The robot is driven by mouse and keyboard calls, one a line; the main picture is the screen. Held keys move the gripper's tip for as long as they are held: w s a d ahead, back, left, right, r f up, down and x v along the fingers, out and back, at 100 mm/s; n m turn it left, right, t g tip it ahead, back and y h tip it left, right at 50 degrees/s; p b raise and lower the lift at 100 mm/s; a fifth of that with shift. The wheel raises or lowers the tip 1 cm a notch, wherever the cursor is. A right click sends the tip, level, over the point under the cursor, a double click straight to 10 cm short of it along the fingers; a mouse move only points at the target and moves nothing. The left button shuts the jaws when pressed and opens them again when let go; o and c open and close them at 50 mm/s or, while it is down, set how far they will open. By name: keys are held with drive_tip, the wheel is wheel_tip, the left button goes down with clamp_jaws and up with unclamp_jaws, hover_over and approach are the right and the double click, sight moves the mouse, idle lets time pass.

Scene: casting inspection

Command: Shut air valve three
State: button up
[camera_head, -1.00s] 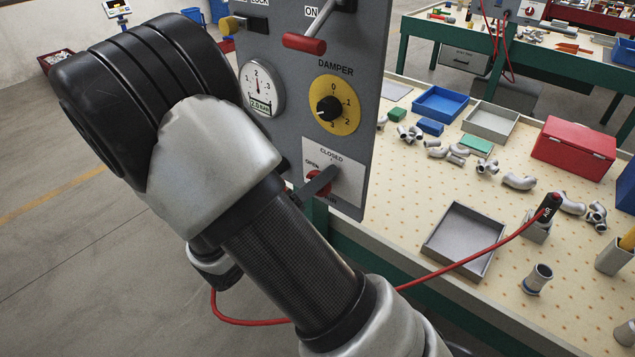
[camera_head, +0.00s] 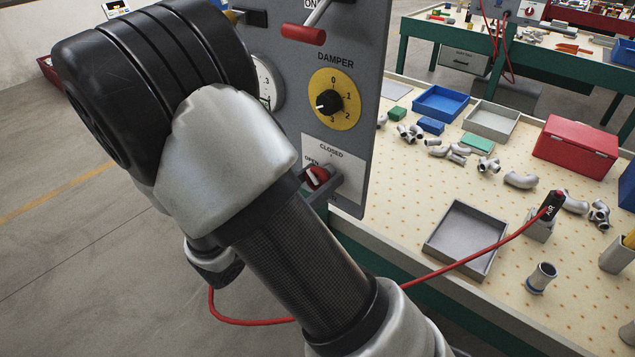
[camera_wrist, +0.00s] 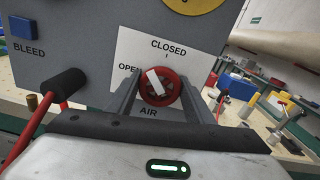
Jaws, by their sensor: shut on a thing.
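The air valve is a red round knob (camera_wrist: 172,93) with a white pointer bar, on a white plate (camera_wrist: 190,60) marked OPEN, CLOSED and AIR. In the wrist view the bar tilts up and left, toward the OPEN side rather than the CLOSED mark at the top. In the head view the knob (camera_head: 317,175) shows beside a grey finger, while my arm hides the rest of the gripper.
The grey panel (camera_head: 366,80) also carries a yellow damper dial (camera_head: 348,100), a red-handled lever (camera_head: 303,33) and a partly hidden gauge. The bench (camera_head: 400,205) behind holds trays and pipe fittings.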

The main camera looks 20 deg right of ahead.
drive_tip(key=m+b, duration=0.1)
drive_tip(key=m, duration=0.1)
drive_tip(key=m+b, duration=0.1)
drive_tip(key=m, duration=0.1)
drive_tip(key=shift+f+m+b, duration=0.2)
drive_tip(key=shift+m+b, duration=0.1)
drive_tip(key=shift+s+r+m+b, duration=0.1)
drive_tip(key=shift+m+b, duration=1.2)
drive_tip(key=shift+m, duration=0.5)
drive_tip(key=o, duration=1)
drive_tip(key=shift+o, duration=0.2)
drive_tip(key=v, duration=1.7)
drive_tip(key=shift+a+p, duration=0.15)
drive_tip(key=shift+p, duration=0.2)
drive_tip(key=shift+s+r, duration=0.1)
